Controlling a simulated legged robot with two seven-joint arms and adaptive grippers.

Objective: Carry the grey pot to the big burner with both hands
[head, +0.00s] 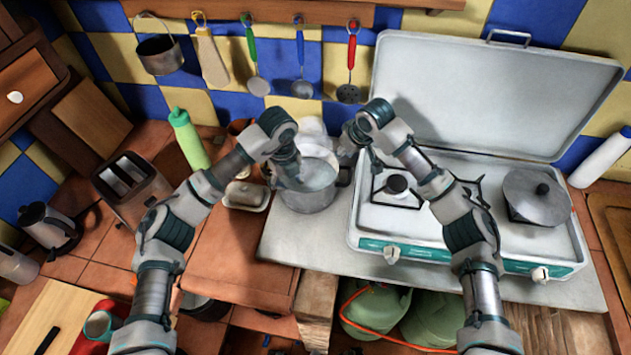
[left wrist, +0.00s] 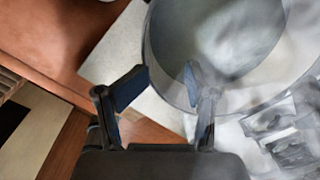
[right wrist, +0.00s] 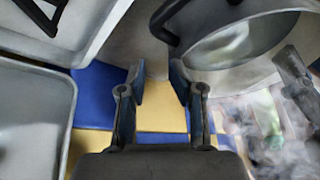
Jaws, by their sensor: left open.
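The grey pot (head: 308,200) stands on the light slab left of the stove, its inside pale. My left gripper (head: 287,176) is at its left rim. In the left wrist view its open fingers lie either side of the wall of the pot (left wrist: 160,62), one appearing inside; I cannot tell if they touch. My right gripper (head: 357,140) is above and right of the pot. In the right wrist view it is open and empty, beside the pot (right wrist: 205,58) and its dark handle (right wrist: 163,22). An uncovered burner (head: 397,185) shows on the stove's left side.
The stove (head: 405,222) has a raised lid (head: 480,90) behind it. A butter dish (head: 246,196), green bottle (head: 188,138) and toaster (head: 130,188) stand left of the pot. Utensils hang on the wall.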

